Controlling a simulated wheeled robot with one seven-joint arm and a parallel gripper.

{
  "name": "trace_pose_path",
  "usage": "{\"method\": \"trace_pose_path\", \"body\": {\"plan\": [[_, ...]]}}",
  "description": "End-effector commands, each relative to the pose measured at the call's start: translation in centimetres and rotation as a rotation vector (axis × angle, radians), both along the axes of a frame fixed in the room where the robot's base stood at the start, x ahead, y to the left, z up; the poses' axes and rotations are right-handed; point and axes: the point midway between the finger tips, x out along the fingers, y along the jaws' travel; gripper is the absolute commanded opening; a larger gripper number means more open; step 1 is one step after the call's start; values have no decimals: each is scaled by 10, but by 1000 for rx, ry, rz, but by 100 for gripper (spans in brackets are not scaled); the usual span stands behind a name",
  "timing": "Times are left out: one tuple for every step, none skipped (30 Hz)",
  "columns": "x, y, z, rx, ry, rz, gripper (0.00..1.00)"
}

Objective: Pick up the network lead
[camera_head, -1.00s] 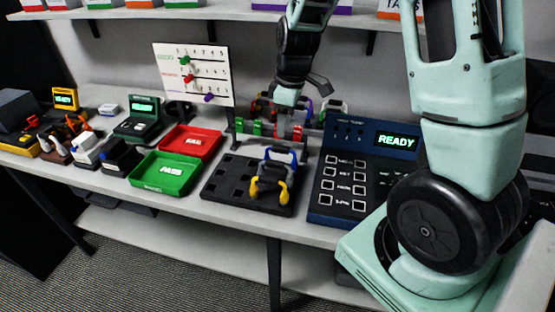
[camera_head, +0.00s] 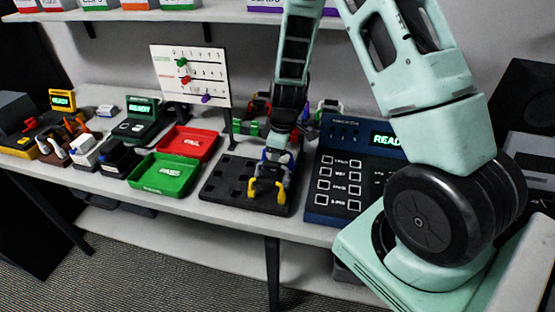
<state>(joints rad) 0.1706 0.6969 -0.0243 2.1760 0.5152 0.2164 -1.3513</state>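Several coloured leads are in view, and no readable label shows which is the network lead. My gripper (camera_head: 284,150) points down over the back right of the block, close to the blue lead. Its fingers are too small and dark to show whether they are open or touching anything.
A green PASS tray (camera_head: 164,174) and a red FAIL tray (camera_head: 187,143) lie left of the block. A dark blue tester (camera_head: 340,175) reading READY stands on its right. A white chart board (camera_head: 190,75) stands behind the trays. A shelf hangs above.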

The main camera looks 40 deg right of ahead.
Motion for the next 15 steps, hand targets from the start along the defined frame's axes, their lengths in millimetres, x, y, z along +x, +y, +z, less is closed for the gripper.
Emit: {"method": "trace_pose_path", "body": {"plan": [[0, 0, -1, 0, 0, 0, 42], [0, 0, -1, 0, -1, 0, 42], [0, 0, -1, 0, -1, 0, 42], [0, 0, -1, 0, -1, 1, 42], [0, 0, -1, 0, -1, 1, 42], [0, 0, -1, 0, -1, 1, 42], [0, 0, -1, 0, -1, 1, 39], [0, 0, -1, 0, -1, 1, 31], [0, 0, -1, 1, -1, 1, 20], [0, 0, -1, 1, -1, 0, 11], [0, 0, -1, 1, -1, 1, 3], [0, 0, -1, 1, -1, 0, 0], [0, 0, -1, 1, -1, 0, 0], [0, 0, -1, 1, -1, 0, 0], [0, 0, -1, 1, -1, 1, 0]]}}
